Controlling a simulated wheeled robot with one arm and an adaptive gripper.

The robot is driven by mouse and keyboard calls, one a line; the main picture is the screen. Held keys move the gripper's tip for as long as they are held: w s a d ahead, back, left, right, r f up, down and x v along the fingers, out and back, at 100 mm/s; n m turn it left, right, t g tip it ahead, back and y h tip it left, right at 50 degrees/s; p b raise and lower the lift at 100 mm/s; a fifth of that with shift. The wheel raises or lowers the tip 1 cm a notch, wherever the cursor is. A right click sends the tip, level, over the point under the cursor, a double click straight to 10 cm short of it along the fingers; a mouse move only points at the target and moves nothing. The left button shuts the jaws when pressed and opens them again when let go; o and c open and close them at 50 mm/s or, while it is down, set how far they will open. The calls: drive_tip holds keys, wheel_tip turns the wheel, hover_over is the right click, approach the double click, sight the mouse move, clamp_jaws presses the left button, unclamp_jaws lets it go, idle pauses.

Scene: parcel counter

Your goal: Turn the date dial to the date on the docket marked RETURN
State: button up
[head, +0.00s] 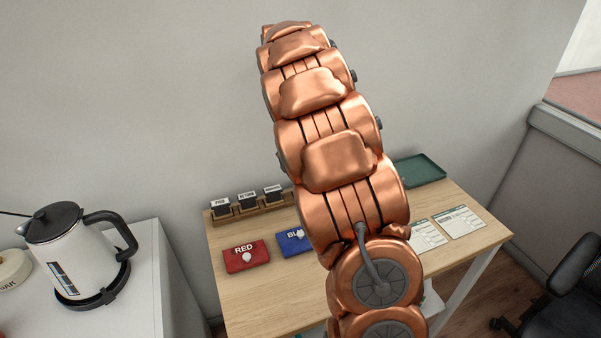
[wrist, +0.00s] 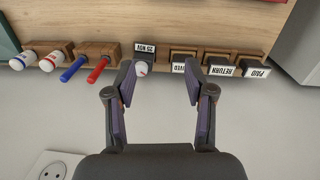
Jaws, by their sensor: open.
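The date dial's white knob (wrist: 141,69) with a small red mark sits below a dark block (wrist: 145,48) reading "25 NOV", upside down in the wrist view. My gripper (wrist: 160,75) is open. The knob lies between its fingers in the picture, close to the left one; contact cannot be told. Two printed dockets, a left one (head: 428,236) and a right one (head: 461,222), lie on the wooden table (head: 262,292) in the head view; their writing is too small to read. My arm hides the dial and gripper there.
In the wrist view, labelled stamps, including RETURN (wrist: 222,70) and PAID (wrist: 255,72), stand right of the dial. Blue (wrist: 73,69) and red (wrist: 98,70) rods stick out at left. A red pouch (head: 246,256), blue pouch (head: 293,241) and green tray (head: 420,170) lie on the table.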

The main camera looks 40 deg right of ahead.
drive_tip(key=shift+n+t+y, duration=0.3)
drive_tip(key=shift+n, duration=0.1)
drive_tip(key=w+d+f, duration=0.1)
drive_tip(key=w+d, duration=0.1)
drive_tip(key=w+d+f, duration=0.1)
drive_tip(key=w+d, duration=0.1)
drive_tip(key=w+d+f, duration=0.1)
drive_tip(key=w+d, duration=0.1)
drive_tip(key=shift+f+p, duration=0.35)
drive_tip(key=shift+f, duration=0.05)
drive_tip(key=shift+f+p, duration=0.95)
drive_tip(key=shift+f, duration=2.9)
clamp_jaws()
